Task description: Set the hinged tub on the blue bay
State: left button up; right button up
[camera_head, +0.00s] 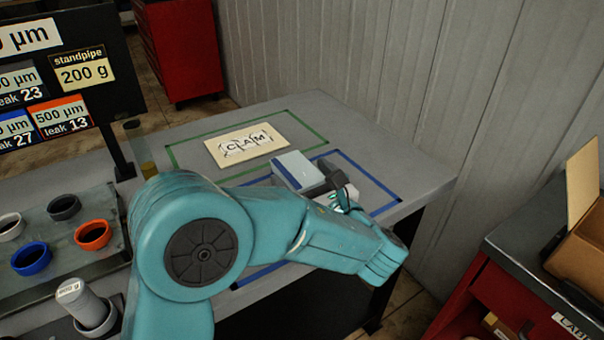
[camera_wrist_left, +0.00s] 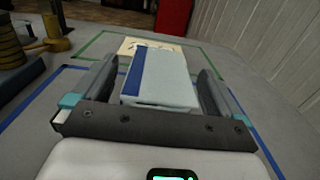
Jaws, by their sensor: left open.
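The hinged tub (camera_head: 294,169) is a pale grey-white box with a blue stripe. It is in the blue-taped bay (camera_head: 385,190) on the grey table, near the bay's far edge line. In the left wrist view the tub (camera_wrist_left: 170,80) lies between the two fingers of my left gripper (camera_wrist_left: 158,80), with a visible gap at the right finger. In the head view my left gripper (camera_head: 325,178) is open at the tub's near right side, and my arm hides much of the bay. My right gripper is not in view.
A green-taped bay (camera_head: 300,118) with a lettered card (camera_head: 245,145) lies behind. A rack with several coloured rings (camera_head: 93,235) is at left, near a dark sign board (camera_head: 60,70). A red cabinet with an open cardboard box (camera_head: 585,235) stands at right.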

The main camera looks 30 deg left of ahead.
pick_arm(q)
jog(key=shift+v, duration=3.4)
jog(key=shift+s, duration=0.15)
